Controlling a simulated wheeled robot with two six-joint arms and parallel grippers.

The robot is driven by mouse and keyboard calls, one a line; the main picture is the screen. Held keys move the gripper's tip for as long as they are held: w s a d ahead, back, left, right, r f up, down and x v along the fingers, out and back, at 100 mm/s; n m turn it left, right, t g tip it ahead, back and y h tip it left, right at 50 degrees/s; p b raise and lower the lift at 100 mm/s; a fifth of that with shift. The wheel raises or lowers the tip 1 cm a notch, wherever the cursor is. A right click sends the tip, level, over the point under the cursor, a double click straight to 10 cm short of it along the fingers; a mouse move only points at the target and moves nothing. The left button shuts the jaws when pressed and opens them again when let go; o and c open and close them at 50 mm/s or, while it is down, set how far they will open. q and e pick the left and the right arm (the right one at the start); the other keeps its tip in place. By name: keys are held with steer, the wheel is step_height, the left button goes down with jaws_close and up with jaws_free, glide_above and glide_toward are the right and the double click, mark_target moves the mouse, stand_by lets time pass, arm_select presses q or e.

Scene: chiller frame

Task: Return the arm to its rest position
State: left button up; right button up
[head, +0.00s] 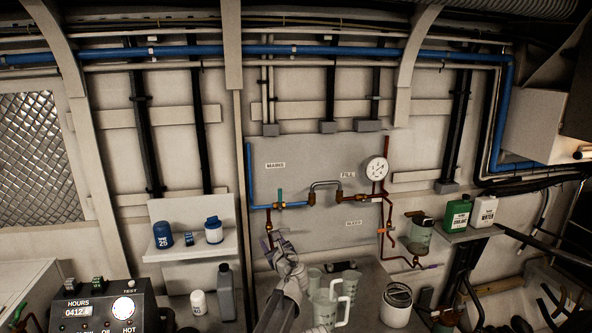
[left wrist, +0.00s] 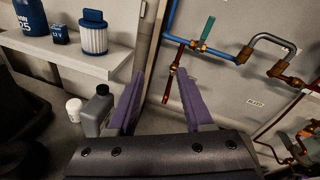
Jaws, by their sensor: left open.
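My left gripper (head: 277,241) is raised in front of the grey wall panel (head: 322,160), close to the lower left pipework. In the left wrist view its two purple fingers stand wide apart, and the left gripper (left wrist: 160,84) is open with nothing between the fingers. Its arm (head: 287,300) reaches up from the bottom middle. A brass valve with a green handle (head: 279,201) on the blue pipe sits just above the gripper; it also shows in the left wrist view (left wrist: 204,43). My right gripper is not seen.
A shelf (head: 192,248) with blue-and-white canisters is at left. A grey bottle (head: 226,292), clear jugs (head: 348,294) and a white bucket (head: 397,307) stand below. A gauge (head: 377,168) and copper pipes stick out at right. Green and white jugs stand on a right shelf (head: 470,234).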

arm_select(q)
steer(key=s+a+f+n+g+h, duration=0.1)
steer(key=s+a+f+n+g, duration=0.4)
steer(key=s+a+f+n, duration=0.4)
steer(key=s+a+f+n+g+h, duration=0.1)
steer(key=s+a+f+n+g, duration=0.4)
steer(key=s+n, duration=0.7)
steer(key=s+d+f+n+g+h, duration=0.2)
steer(key=s+d+f+n, duration=0.15)
steer(key=s, duration=0.35)
steer(key=s+d+f+n+g+h, duration=0.2)
steer(key=s+n, duration=0.2)
steer(key=s, duration=0.3)
steer(key=s+d+f+m+b, duration=0.2)
steer(key=d+f+b, duration=0.1)
steer(key=d, duration=0.2)
steer(key=s+d+f+m+g+y+b, duration=0.1)
steer(key=s+d+f+m+b, duration=0.1)
steer(key=d, duration=0.3)
steer(key=shift+s+d+f+b, duration=0.2)
steer(key=shift+s+f+b, duration=0.35)
steer(key=shift+b, duration=0.35)
